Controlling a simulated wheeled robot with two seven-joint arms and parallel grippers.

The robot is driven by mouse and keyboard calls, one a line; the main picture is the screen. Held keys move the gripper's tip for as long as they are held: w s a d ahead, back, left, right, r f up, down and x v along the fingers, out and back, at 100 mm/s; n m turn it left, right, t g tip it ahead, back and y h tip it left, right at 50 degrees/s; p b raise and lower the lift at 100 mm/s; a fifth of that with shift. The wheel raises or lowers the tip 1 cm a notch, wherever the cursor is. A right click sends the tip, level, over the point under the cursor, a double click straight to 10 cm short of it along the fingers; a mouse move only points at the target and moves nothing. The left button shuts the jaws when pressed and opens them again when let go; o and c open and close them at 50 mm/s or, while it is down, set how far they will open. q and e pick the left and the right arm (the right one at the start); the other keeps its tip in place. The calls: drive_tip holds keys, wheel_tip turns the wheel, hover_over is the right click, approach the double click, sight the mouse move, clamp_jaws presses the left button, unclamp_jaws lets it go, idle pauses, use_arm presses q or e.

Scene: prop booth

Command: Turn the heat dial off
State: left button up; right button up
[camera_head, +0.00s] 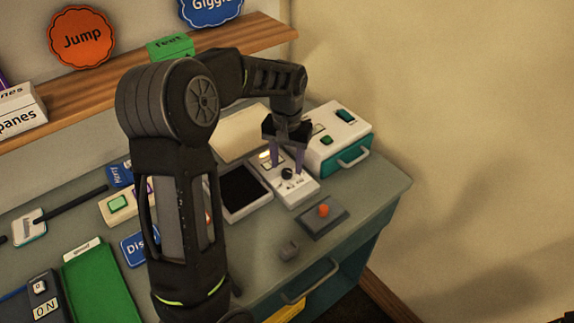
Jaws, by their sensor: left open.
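The heat dial (287,174) is a small black knob on a white control panel (302,191) lying on the table. The marks beside the knob are too small to read. A small light patch glows on the panel's far end. My left gripper (287,168) points down over the panel. Its two fingers are open, one on each side of the knob. I cannot tell whether they touch it. My right gripper is not in view.
A white and teal box (345,143) with a handle stands close to the right of the panel. A black-filled tray (240,190) lies to the left. A grey plate with an orange knob (323,210) lies in front. The table (375,195) is clear at the right corner.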

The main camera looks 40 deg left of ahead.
sight(287, 173)
use_arm(q)
drive_tip(key=shift+f, duration=1.2)
clamp_jaws()
